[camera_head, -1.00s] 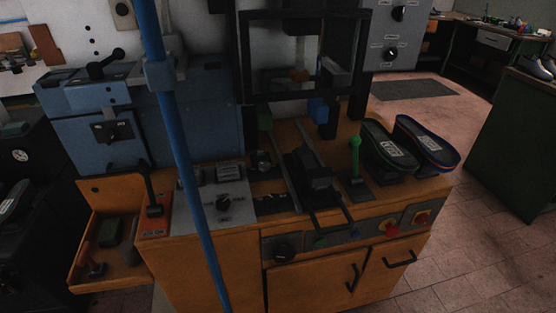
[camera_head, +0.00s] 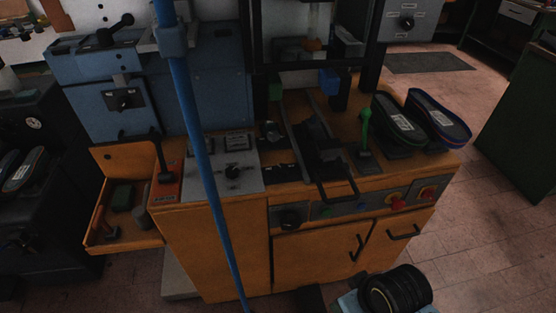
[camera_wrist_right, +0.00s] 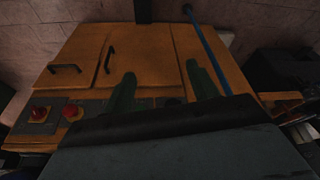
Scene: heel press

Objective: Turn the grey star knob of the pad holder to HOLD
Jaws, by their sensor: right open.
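A small dark knob-like fitting (camera_head: 272,132) stands on the orange bench (camera_head: 180,210), left of the black slide in the head view. It is too dark to tell whether it is the grey star knob or which way it points; no HOLD mark is readable. My right gripper (camera_wrist_right: 162,88) shows in the right wrist view as two green fingers, apart with nothing between them. They are over the bench's front side, with the cabinet doors beyond. In the head view my right arm shows at the bottom, in front of the bench. My left gripper is not in view.
A blue upright pole (camera_head: 195,130) crosses in front of the bench. Two shoes (camera_head: 438,115) stand at right.

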